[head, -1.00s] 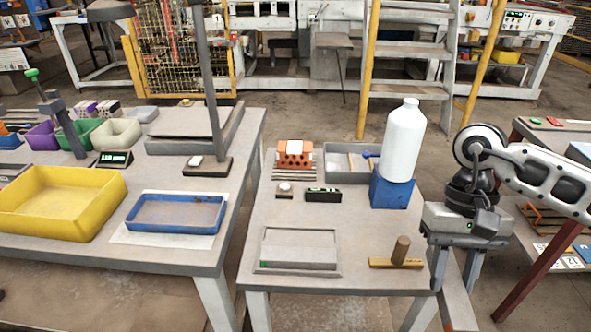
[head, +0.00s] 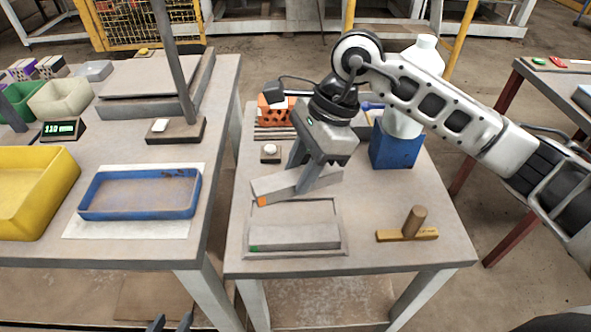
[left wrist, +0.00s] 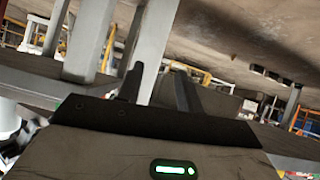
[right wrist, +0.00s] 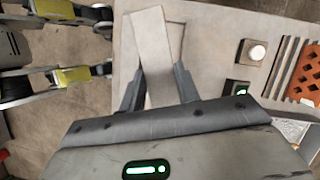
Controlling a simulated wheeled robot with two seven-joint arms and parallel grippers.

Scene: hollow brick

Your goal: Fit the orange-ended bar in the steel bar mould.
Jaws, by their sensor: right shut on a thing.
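The orange-ended bar (head: 275,187) is a grey bar held above the table, just behind the steel bar mould. Its orange end points left in the head view. My right gripper (head: 306,178) is shut across its middle; the right wrist view shows the bar (right wrist: 155,55) between the fingers, turned slightly against the mould's edge. The mould (head: 345,243) is a shallow grey frame near the table's front edge. A grey green-ended piece (head: 300,237) lies along its front side. My left gripper (head: 171,323) shows only its tips at the bottom edge; its fingers (left wrist: 158,85) are apart and empty.
A wooden tool with a round handle (head: 413,225) lies right of the mould. Behind stand an orange hollow brick (head: 272,109), a small button block (head: 270,152) and a white bottle on a blue block (head: 395,148). A blue tray (head: 140,193) is on the left table.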

